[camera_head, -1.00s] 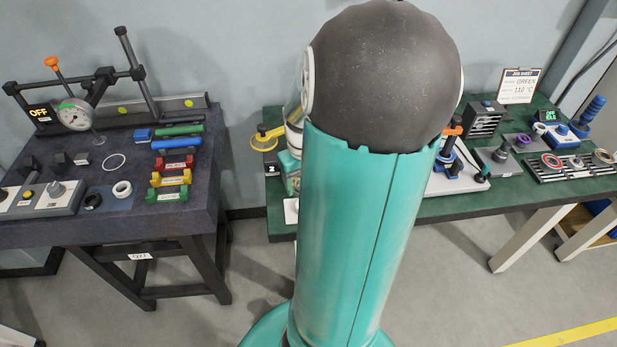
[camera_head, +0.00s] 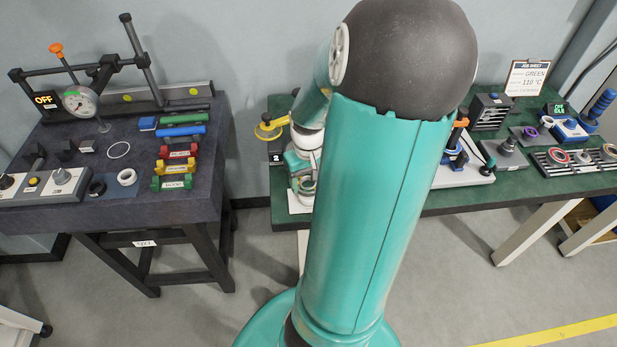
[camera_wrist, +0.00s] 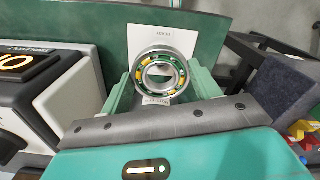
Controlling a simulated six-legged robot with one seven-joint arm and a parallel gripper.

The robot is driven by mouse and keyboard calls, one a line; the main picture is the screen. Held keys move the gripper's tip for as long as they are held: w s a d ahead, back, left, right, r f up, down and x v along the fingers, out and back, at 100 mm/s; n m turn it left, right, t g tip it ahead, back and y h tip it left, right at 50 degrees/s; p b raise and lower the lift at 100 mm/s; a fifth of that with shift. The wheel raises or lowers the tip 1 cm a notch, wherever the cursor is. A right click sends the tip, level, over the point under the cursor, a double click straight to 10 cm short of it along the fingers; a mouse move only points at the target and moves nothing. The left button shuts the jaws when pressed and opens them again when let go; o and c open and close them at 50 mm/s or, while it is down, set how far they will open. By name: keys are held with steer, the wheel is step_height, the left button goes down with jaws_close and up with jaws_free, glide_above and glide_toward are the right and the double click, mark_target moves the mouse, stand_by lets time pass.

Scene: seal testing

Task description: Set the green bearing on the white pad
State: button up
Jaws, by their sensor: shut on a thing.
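In the wrist view, my gripper (camera_wrist: 162,82) is shut on the green bearing (camera_wrist: 143,76), a metal ring with a green and yellow inside, held between two teal fingers. The white pad (camera_wrist: 165,37) lies beyond and beneath it on the green bench; the bearing overlaps the pad's near part. I cannot tell whether the bearing touches the pad. In the head view, my gripper (camera_head: 303,183) is partly hidden behind my arm, over the left end of the green bench. The pad (camera_head: 297,205) shows only in part below it.
A black and white box with a yellow display (camera_wrist: 28,62) stands close on the left in the wrist view. A yellow-handled tool (camera_head: 268,128) is behind my gripper. The dark table (camera_head: 100,215) with coloured blocks stands left, across a floor gap.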

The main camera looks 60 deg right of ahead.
steer(key=shift+f, duration=1.05)
steer(key=shift+f, duration=0.6)
steer(key=o, duration=1.3)
steer(key=shift+o, duration=0.2)
steer(key=shift+r, duration=0.1)
step_height(320, 180, up, 8)
